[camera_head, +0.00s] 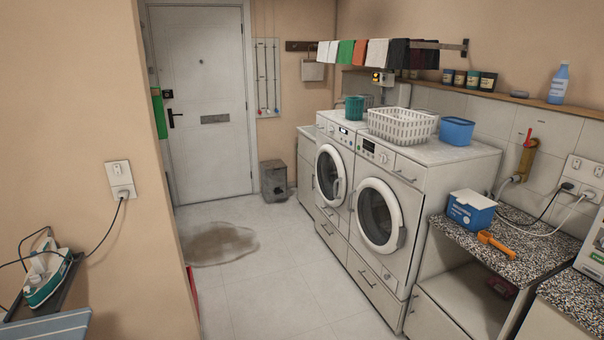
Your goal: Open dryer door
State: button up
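Two white front-loading machines stand side by side along the right wall. The nearer machine (437,172) has a round door (379,215) with dark glass and a pale ring, and it looks shut. A grey handle (401,238) sits at that door's right edge. The farther machine (345,130) has a similar round door (329,174), also apparently shut, with a handle on its right side. I cannot tell which one is the dryer. My gripper is not in view.
White tiled floor (281,290) is open before the machines, with a brown puddle (220,244) at left. A speckled counter (519,255) holds a blue box (471,211) and orange scoop (498,246). A wall corner (165,200) and iron (45,277) stand at left.

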aim_at(336, 201)
jog(key=i+l, duration=0.15)
jog(key=i, duration=3.7)
jog(key=i+u, duration=0.5)
jog(key=i+j, duration=0.05)
jog(key=i, duration=0.05)
